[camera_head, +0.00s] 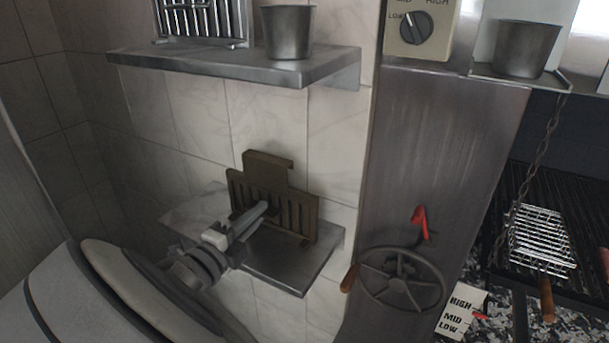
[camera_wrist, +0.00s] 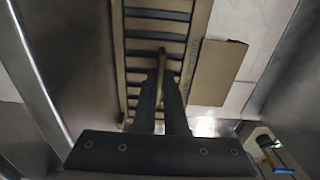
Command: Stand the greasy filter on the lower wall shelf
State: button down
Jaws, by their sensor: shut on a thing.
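The greasy filter (camera_head: 304,212) is a brown slatted panel with a raised tab on top. It stands roughly upright over the lower wall shelf (camera_head: 290,268), close to the tiled wall. Its bottom edge looks at or very near the shelf surface; I cannot tell if it touches. My gripper (camera_head: 262,211) reaches in from the front left and is shut on the filter's middle. In the wrist view the fingers (camera_wrist: 162,92) are closed on a thin bar at the slatted filter (camera_wrist: 202,20). Part of the filter is hidden behind my gripper.
An upper shelf (camera_head: 225,62) holds a clean metal filter (camera_head: 200,20) and a metal cup (camera_head: 287,32). To the right are a steel post, a handwheel (camera_head: 400,280) with a red pointer, and a grill with a wire basket (camera_head: 540,238). The lower shelf's front right is bare.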

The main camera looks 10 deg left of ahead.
jog(key=shift+r, duration=0.1)
jog(key=c, duration=1)
grip_release()
jog(key=shift+f, duration=0.2)
jog(key=shift+o, duration=0.2)
jog(key=shift+r, duration=0.1)
